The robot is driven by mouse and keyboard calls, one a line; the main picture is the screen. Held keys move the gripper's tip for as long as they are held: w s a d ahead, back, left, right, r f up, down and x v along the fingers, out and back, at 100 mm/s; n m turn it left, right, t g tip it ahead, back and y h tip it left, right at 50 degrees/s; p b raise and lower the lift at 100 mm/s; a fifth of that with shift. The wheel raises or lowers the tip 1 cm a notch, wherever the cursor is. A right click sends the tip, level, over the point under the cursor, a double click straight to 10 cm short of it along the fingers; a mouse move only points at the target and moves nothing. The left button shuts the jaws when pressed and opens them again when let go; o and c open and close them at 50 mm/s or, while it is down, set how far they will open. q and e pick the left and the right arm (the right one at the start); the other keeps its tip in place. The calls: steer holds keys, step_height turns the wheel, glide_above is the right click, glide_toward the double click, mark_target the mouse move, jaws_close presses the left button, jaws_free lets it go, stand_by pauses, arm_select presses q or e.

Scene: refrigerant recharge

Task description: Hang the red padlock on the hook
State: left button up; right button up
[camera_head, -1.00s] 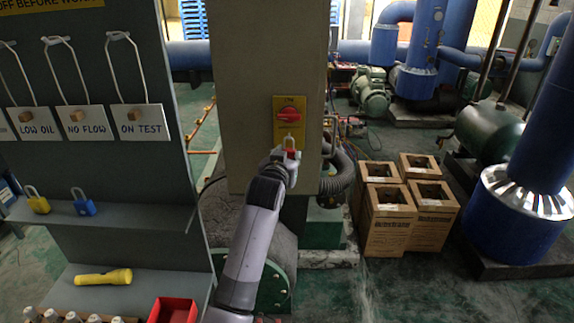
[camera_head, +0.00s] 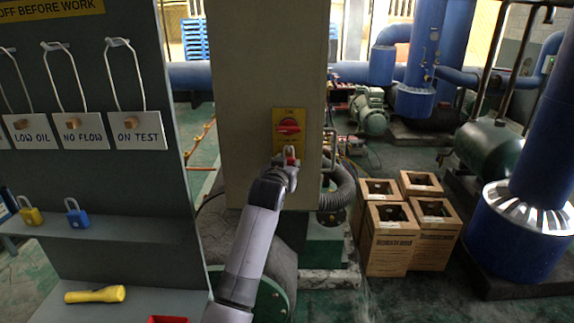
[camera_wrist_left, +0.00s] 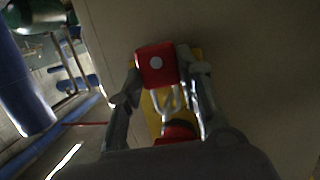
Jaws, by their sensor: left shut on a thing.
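The red padlock (camera_head: 291,161) is held upright in my left gripper (camera_head: 286,164), which is shut on its body. Its pale shackle points up, just below the red rotary switch (camera_head: 289,126) on a yellow plate (camera_head: 289,142). In the left wrist view the padlock's red body (camera_wrist_left: 156,65) sits between the fingertips (camera_wrist_left: 160,75). Its shackle (camera_wrist_left: 168,100) lies in front of the yellow plate, towards the red switch (camera_wrist_left: 175,131). I cannot tell whether the shackle touches anything. No separate hook can be made out at the switch. My right gripper is not in view.
The switch is on a beige cabinet (camera_head: 235,90). On the left, a grey board (camera_head: 100,80) bears hanging tags, a yellow padlock (camera_head: 31,216), a blue padlock (camera_head: 77,217) and a yellow flashlight (camera_head: 95,295). Cardboard boxes (camera_head: 392,248) stand right of the cabinet.

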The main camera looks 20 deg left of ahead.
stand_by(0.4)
arm_select(q)
steer(key=o, duration=1.1)
